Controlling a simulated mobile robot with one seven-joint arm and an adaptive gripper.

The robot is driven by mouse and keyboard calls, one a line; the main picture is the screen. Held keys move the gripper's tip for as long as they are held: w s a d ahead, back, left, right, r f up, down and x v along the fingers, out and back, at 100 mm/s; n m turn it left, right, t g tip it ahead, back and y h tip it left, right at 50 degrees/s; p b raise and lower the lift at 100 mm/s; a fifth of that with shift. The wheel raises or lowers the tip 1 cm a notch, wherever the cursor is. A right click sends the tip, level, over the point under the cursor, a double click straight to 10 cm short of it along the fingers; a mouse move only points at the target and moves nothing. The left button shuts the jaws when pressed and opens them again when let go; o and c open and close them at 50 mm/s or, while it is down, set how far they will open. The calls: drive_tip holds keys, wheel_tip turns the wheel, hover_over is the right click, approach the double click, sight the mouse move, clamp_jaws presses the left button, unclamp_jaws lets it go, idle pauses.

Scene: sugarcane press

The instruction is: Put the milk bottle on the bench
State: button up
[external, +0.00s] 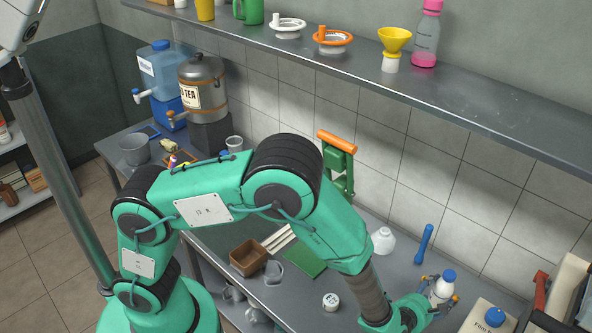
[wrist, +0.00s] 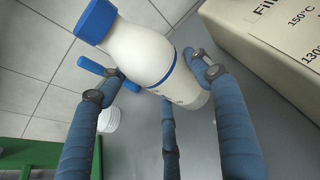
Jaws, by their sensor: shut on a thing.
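The milk bottle (external: 443,288) is white with a blue cap and a blue band. It also shows in the wrist view (wrist: 143,52), where it looks tilted. My gripper (external: 440,291) is shut on it, with blue fingers on both sides of its body in the wrist view (wrist: 155,82). The bottle is over the right part of the grey metal bench (external: 385,275). I cannot tell whether its base touches the bench.
A blue tool (external: 424,244) and a white cup-like item (external: 383,240) lie behind. A small white jar (external: 331,301) and a brown box (external: 248,257) are left. A shelf (external: 430,103) overhangs the back.

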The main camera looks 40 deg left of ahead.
sight(432, 301)
drive_tip(key=shift+f+b, duration=0.4)
drive_tip(key=shift+f, duration=1.2)
drive_tip(key=shift+f, duration=0.1)
drive_tip(key=o, duration=1.5)
drive_tip(key=shift+o, duration=0.2)
drive_tip(key=shift+s, duration=0.15)
drive_tip(key=d+p+v, duration=0.1)
drive_tip(key=p+v, duration=0.1)
drive_tip(key=v, duration=0.9)
drive_tip(key=shift+s+a+r, duration=0.2)
drive_tip(key=shift+s+a, duration=0.15)
drive_tip(key=shift+a, duration=0.15)
